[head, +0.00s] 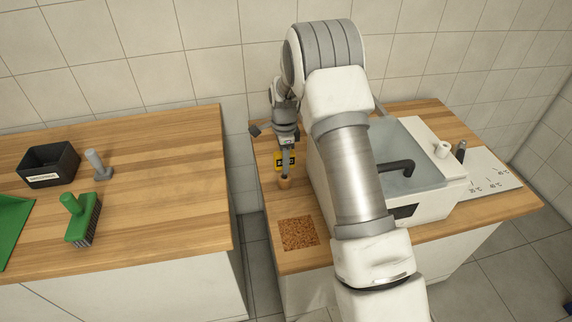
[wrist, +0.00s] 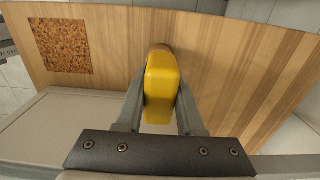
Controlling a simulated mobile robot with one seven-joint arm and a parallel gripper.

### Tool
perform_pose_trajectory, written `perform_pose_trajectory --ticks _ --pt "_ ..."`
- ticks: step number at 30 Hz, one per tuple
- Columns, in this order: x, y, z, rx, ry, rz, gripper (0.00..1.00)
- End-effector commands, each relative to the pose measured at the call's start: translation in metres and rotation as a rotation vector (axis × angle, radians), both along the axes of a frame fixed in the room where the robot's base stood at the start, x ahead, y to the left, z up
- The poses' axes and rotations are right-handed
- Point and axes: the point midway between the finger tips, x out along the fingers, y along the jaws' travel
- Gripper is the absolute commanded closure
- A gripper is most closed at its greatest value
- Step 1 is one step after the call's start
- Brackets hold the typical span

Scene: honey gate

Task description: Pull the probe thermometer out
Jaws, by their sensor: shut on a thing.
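The probe thermometer (head: 280,160) has a yellow body with a dark display. It stands near the back left of the right counter. In the wrist view its yellow body (wrist: 161,80) fills the space between my fingers. My gripper (head: 286,168) points down and is shut on it; the two grey fingers also show in the wrist view (wrist: 160,100), one on each side. A small brown round holder (head: 284,183) is directly below the thermometer, and its edge shows behind the yellow body in the wrist view (wrist: 160,47). The probe's tip is hidden, so I cannot tell how deep it sits.
A white tank (head: 430,211) with a clear lid and black handle (head: 400,167) stands right of the thermometer, partly behind my arm. A cork mat (head: 299,233) lies in front. The left counter (head: 150,180) holds a black box (head: 50,167) and green brush (head: 83,215).

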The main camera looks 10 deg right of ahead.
Motion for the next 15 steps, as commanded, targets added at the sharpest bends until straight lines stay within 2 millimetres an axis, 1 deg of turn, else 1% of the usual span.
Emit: perform_pose_trajectory --ticks 1,15 --pt "0.0 0.0 0.005 0.0 -0.001 0.0 1.0" --pt "0.0 0.0 0.029 0.0 0.0 0.0 1.0"
